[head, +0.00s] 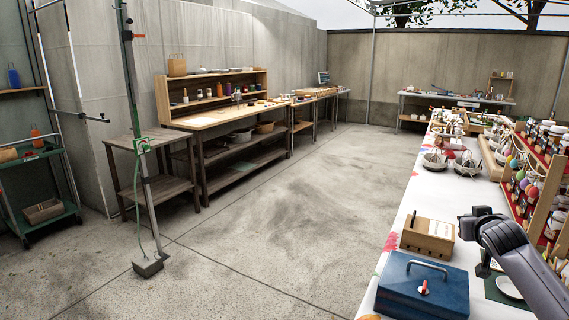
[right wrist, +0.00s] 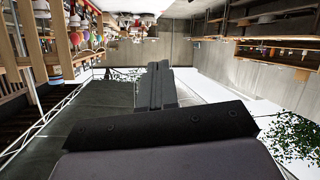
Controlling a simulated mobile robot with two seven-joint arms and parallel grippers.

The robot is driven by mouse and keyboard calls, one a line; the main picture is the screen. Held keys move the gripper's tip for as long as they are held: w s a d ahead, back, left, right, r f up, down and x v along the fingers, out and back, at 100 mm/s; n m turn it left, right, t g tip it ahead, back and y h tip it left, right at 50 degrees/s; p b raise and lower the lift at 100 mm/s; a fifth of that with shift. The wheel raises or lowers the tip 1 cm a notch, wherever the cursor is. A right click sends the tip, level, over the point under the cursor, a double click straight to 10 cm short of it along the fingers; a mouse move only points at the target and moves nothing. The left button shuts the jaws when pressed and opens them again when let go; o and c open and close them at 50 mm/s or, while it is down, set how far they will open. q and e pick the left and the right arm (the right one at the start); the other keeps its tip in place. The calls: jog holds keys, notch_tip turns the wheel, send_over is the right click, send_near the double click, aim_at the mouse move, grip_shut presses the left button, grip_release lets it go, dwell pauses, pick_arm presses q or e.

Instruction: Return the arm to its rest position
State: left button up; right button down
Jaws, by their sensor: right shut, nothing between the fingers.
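My right arm (head: 520,262) reaches in from the lower right in the head view, over the near end of the long white table (head: 400,225). Its dark wrist end is just right of a wooden box. In the right wrist view my right gripper (right wrist: 159,70) shows as dark fingers closed together, with nothing between them. That view is turned over, with the shelves and tables at the top. My left arm and left gripper are not in the head view.
A blue cash box (head: 423,288) and a wooden box (head: 428,237) stand close to my right arm. A rack of jars and coloured items (head: 535,190) rises to its right. Wire baskets (head: 467,163) stand farther back. The concrete floor (head: 290,220) left of the table is clear.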

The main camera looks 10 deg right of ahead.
jog(key=w+a+r+n+t+y, duration=0.2)
jog(key=w+a+r+n+t, duration=0.15)
jog(key=r+n+t, duration=0.35)
jog(key=s+a+f+g+y, duration=0.1)
jog(key=s+a+f, duration=0.3)
jog(key=a+f, duration=0.2)
jog(key=s+a+f+n+g+y, duration=0.1)
jog(key=s+a+f, duration=0.3)
jog(key=f, duration=0.6)
jog(key=s+a+f+g+y, duration=0.2)
jog(key=s+a+f+g, duration=0.1)
jog(key=a+f, duration=0.4)
jog(key=shift+s+a+f+y, duration=0.2)
jog(key=shift+f, duration=0.2)
jog(key=shift+s+a+f+y, duration=0.15)
jog(key=shift+s+f+y, duration=0.05)
jog(key=shift+f, duration=0.2)
jog(key=s+a+f+g, duration=0.1)
jog(key=s+a+f, duration=0.2)
jog(key=s+a, duration=0.2)
jog(key=s+a+f+m+g+y, duration=0.1)
jog(key=s+a+f, duration=0.3)
jog(key=s, duration=0.6)
jog(key=s+a+f+m+g+y, duration=0.1)
jog(key=s+a+f, duration=0.2)
jog(key=s+a, duration=0.2)
jog(key=s, duration=0.3)
jog(key=shift+s+a+f+g, duration=0.3)
jog(key=shift+g, duration=0.1)
